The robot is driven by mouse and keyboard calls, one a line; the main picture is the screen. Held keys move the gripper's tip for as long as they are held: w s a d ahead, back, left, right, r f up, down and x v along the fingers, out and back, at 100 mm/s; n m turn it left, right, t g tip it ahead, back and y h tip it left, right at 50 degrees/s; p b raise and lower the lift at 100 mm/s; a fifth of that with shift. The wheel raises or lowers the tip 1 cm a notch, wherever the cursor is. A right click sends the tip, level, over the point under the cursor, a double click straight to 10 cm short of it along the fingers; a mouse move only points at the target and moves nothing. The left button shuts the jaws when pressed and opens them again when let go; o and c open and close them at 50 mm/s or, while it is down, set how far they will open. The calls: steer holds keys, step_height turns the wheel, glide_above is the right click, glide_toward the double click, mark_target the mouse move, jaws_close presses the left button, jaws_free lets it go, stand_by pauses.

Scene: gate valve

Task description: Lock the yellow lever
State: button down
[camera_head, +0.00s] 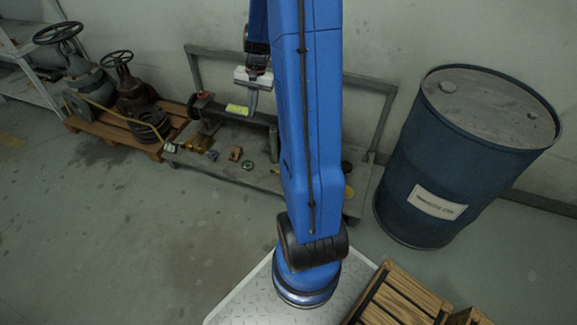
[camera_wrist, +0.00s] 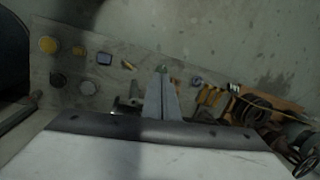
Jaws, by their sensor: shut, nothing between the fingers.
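My gripper (camera_head: 252,104) hangs above the low grey bench in the head view, with its fingers together and empty. The fingers also point up the middle of the wrist view (camera_wrist: 162,76). A long thin yellow bar (camera_head: 108,113) runs beside the valves on the wooden pallet, left of my gripper. Small yellow parts (camera_head: 196,143) lie at the bench's left end; they also show right of the fingers in the wrist view (camera_wrist: 210,96). Which of these is the yellow lever, I cannot tell. My gripper looks apart from both. My arm hides part of the bench.
Valves with handwheels (camera_head: 117,58) stand on the pallet (camera_head: 88,128) at left. Several small parts lie on the bench (camera_head: 225,172), which has a grey frame (camera_head: 362,82) behind it. A blue drum (camera_head: 425,165) stands at right. The floor at front left is clear.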

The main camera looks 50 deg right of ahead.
steer(key=s+d+f+m, duration=0.2)
steer(key=d+f, duration=0.4)
steer(key=f, duration=0.3)
steer(key=s+d+f+m+y, duration=0.1)
steer(key=s+d+f+m, duration=0.1)
steer(key=d+f, duration=0.5)
steer(key=s+d+f+m+y, duration=0.1)
steer(key=s+d+f+m, duration=0.2)
steer(key=d+f, duration=0.4)
step_height(320, 180, down, 6)
steer(key=shift+r+m, duration=0.25)
steer(key=shift+m, duration=0.25)
glide_toward(277, 171)
steer(key=s+d+f, duration=0.3)
steer(key=d+f, duration=0.1)
steer(key=shift+s+f, duration=0.3)
steer(key=shift+s, duration=0.05)
steer(key=shift+w+a+r, duration=0.1)
steer(key=shift+w+a, duration=0.05)
steer(key=shift+a, duration=0.95)
steer(key=shift+w+a, duration=0.1)
steer(key=shift+a, duration=0.7)
steer(key=shift+a, duration=0.1)
